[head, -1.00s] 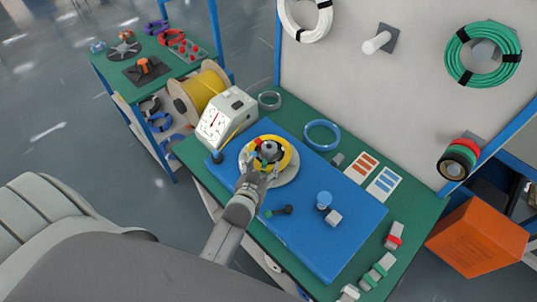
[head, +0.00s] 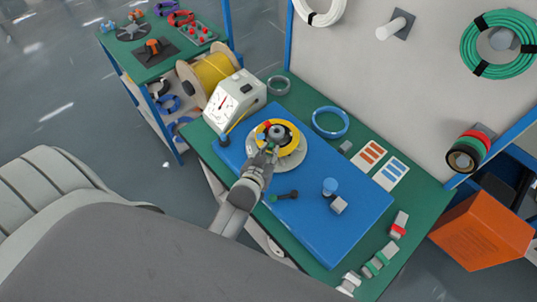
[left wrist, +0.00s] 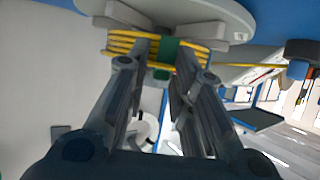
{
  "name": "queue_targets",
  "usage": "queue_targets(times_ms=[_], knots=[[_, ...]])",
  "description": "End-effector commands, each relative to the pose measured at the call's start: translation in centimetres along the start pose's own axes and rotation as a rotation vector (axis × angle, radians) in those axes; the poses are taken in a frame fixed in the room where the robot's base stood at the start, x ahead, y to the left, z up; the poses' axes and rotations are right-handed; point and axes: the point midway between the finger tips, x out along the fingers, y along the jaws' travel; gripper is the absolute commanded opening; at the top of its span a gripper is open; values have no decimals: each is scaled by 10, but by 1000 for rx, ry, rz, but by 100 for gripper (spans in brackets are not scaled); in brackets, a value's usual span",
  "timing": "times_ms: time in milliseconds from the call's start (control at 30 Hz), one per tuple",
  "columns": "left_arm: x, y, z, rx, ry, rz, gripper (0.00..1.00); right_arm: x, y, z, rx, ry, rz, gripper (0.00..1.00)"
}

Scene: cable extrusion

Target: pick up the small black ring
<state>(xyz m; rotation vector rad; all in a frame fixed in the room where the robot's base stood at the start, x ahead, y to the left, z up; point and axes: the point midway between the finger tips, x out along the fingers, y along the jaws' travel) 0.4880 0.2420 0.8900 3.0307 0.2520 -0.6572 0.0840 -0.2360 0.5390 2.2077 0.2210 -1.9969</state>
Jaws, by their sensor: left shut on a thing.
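A small black ring (head: 457,163), like a tape roll, hangs foremost on a wall peg at the right of the head view, in front of a green and a red one. My left gripper (head: 266,152) is far from it, at the near side of a yellow cable coil (head: 297,147) around a dark hub on a round grey disc (head: 290,165). In the left wrist view the fingers (left wrist: 167,55) are shut on the yellow coil (left wrist: 120,44) at its green band (left wrist: 170,52). My right gripper is not in view.
A white dial gauge (head: 233,102) and a yellow spool (head: 210,90) stand left of the coil. A blue ring (head: 316,127), a grey ring (head: 289,87) and several small blocks lie around the blue mat (head: 325,240). An orange box (head: 482,232) is at the right.

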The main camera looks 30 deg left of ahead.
Motion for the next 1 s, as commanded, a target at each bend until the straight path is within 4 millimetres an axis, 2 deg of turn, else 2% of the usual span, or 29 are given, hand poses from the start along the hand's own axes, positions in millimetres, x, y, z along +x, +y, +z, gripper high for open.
queue_targets(times_ms=[33,400,667,1000], knots=[[1,-1,-34,1,65,3,0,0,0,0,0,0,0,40],[-18,1,-74,-2,66,5,0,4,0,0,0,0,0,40],[-28,0,-91,-2,53,4,0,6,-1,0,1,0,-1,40],[-32,0,-95,-3,43,3,0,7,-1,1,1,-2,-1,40]])
